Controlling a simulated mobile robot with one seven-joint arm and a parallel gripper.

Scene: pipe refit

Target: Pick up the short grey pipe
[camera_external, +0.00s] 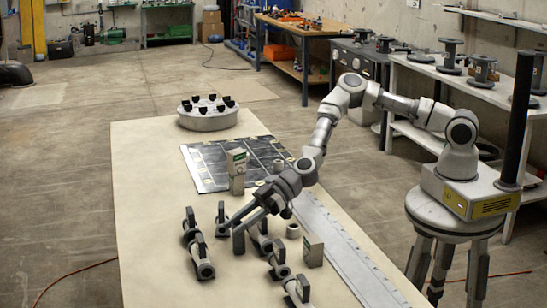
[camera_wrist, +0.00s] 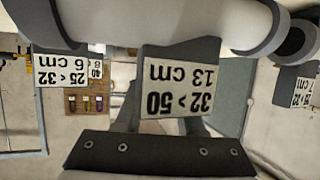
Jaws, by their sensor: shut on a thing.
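In the wrist view a light grey pipe (camera_wrist: 150,22) crosses the top of the picture, close to the camera. Its dark handle block carries an upside-down label (camera_wrist: 180,90) reading "32 > 50, 13 cm". My gripper (camera_external: 231,226) is shut on this block, with a finger on either side of it. In the external view my gripper points down to the left, low over the table among several grey pipe pieces with dark upright blocks. One pipe piece (camera_external: 200,262) lies just left and in front. My gripper partly hides the pieces there, and I cannot tell whether the held pipe touches the table.
More pipe pieces (camera_external: 297,289) lie close to the right. A box (camera_external: 236,172) stands behind my gripper and another box (camera_external: 314,251) to its right. A dark panel (camera_external: 205,167) and a round grey holder (camera_external: 208,122) are farther back. The table's front left is clear.

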